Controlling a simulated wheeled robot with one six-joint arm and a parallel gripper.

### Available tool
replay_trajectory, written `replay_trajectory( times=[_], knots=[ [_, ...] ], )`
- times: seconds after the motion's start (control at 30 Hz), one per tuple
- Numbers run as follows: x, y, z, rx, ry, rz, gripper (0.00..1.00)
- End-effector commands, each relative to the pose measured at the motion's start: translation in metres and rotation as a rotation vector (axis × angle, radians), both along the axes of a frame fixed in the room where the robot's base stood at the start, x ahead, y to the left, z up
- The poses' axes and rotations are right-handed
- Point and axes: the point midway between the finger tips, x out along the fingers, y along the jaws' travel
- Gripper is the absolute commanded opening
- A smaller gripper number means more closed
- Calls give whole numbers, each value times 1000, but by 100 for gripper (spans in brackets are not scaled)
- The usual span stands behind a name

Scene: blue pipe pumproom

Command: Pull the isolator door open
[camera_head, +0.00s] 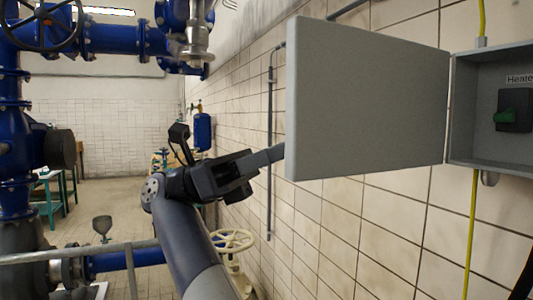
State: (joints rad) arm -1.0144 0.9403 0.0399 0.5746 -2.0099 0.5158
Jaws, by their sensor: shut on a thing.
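The isolator door (368,100) is a flat grey panel, standing wide open to the left of its box. It is hinged at the box's left side. My gripper (280,152) is at the door's left edge, shut on the door. The fingertips pass behind that edge, so the exact gripped part is hidden.
A tiled wall (400,240) runs along the right, behind the box and door. Blue pipes (110,38) with valves fill the left. A grey rail (80,253) and a cream handwheel (232,240) are low near my arm. Open floor (110,210) lies beyond.

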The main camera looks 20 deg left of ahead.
Motion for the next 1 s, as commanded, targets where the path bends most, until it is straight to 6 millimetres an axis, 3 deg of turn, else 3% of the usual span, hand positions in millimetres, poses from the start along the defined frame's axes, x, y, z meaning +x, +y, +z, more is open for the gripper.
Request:
replay_trajectory(
  times=[0.03,0.07,0.23,1.0],
  knots=[
    [4,-7,3,11,5,-1,0],
    [4,-7,3,11,5,-1,29],
    [4,-7,3,10,5,-1,42],
    [8,-10,3,9,5,10,43]
  ],
)
